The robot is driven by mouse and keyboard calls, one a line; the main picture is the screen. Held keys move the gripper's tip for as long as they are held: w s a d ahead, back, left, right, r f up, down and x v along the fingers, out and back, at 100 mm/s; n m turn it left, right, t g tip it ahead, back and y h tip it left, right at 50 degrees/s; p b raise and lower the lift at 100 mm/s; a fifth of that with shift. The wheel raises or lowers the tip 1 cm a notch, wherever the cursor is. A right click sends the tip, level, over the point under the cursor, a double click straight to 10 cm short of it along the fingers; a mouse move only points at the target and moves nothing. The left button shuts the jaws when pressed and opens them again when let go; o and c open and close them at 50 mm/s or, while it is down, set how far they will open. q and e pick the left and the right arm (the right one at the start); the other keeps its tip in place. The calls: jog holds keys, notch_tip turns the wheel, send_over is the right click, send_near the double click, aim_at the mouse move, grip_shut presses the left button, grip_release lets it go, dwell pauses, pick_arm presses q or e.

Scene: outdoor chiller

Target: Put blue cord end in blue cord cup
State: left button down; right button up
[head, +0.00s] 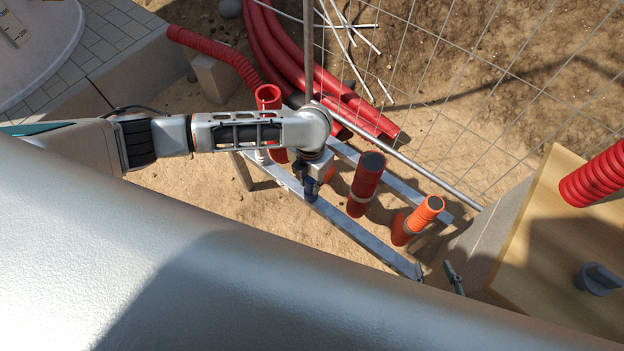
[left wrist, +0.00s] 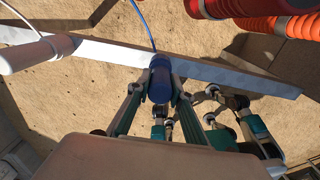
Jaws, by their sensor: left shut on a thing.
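My left gripper (head: 309,182) comes in from the left and points down over a metal rail. In the left wrist view its two fingers (left wrist: 158,95) are shut on the blue cord end (left wrist: 160,78), a dark blue cylinder. A thin blue cord (left wrist: 143,22) runs up from it out of view. The blue end also shows small in the head view (head: 311,188). Fingers of my right gripper (head: 436,273) show at the front edge of my body, apart and empty; the rest is hidden. I cannot make out a blue cord cup in either view.
Upright red pipes (head: 366,184) and an orange pipe (head: 424,213) stand close to the right of my left gripper. Metal rails (head: 350,228) lie below. A wire fence (head: 470,80) stands behind, and a wooden box (head: 545,240) is at the right.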

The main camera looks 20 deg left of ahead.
pick_arm(q)
jog(key=shift+w+r, duration=0.1)
jog(key=c, duration=1.8)
grip_release()
